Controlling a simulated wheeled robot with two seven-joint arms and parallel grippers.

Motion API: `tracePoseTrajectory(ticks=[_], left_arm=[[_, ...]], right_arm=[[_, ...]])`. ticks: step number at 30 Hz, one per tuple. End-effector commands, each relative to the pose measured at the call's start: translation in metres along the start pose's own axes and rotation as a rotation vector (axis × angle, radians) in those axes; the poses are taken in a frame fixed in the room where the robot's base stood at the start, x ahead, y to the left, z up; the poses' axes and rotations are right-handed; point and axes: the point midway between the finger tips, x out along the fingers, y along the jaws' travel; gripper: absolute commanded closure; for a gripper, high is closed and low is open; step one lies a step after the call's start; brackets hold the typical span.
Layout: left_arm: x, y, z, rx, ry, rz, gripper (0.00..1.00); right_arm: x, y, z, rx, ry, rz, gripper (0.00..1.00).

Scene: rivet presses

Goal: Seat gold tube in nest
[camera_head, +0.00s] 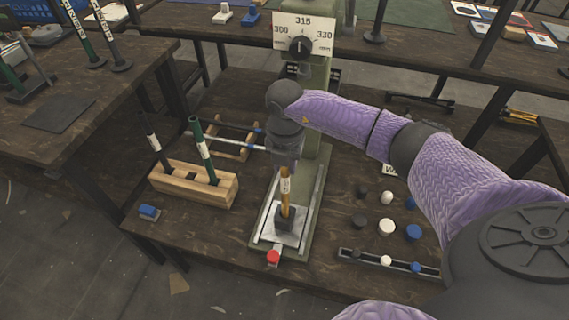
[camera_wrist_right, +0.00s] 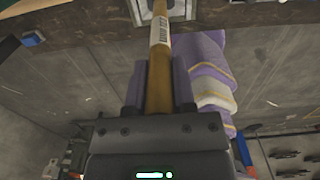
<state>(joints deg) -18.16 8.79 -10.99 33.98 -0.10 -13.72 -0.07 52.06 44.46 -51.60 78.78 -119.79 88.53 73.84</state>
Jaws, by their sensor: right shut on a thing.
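The gold tube (camera_head: 285,187) has a white label band and stands about upright under my right gripper (camera_head: 284,166). Its lower end meets the dark nest block (camera_head: 287,222) on the press's pale plate; I cannot tell how far into the nest it is. In the right wrist view the gold tube (camera_wrist_right: 160,48) runs between the two fingers of my right gripper (camera_wrist_right: 160,82), which is shut on it, towards the nest at the top edge. My left gripper is not in view.
The green press (camera_head: 318,95) with its dial (camera_head: 301,47) stands behind my right wrist. A wooden rack (camera_head: 192,185) with dark and green tubes is at the left. A red button (camera_head: 273,257) is in front of the nest. Several caps and a dark strip (camera_head: 345,254) lie at the right.

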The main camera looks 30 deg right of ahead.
Motion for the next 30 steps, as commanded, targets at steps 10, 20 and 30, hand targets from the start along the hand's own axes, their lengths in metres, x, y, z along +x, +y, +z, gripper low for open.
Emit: tracePoseTrajectory(ticks=[10,20,30], left_arm=[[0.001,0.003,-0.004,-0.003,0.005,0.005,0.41],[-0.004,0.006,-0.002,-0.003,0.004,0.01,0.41],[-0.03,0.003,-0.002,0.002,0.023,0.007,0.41]], right_arm=[[0.001,0.0,0.0,0.0,0.0,0.0,0.33],[-0.008,0.0,0.0,0.001,-0.002,0.001,0.33],[-0.075,0.0,0.001,0.001,-0.003,0.003,0.33]])
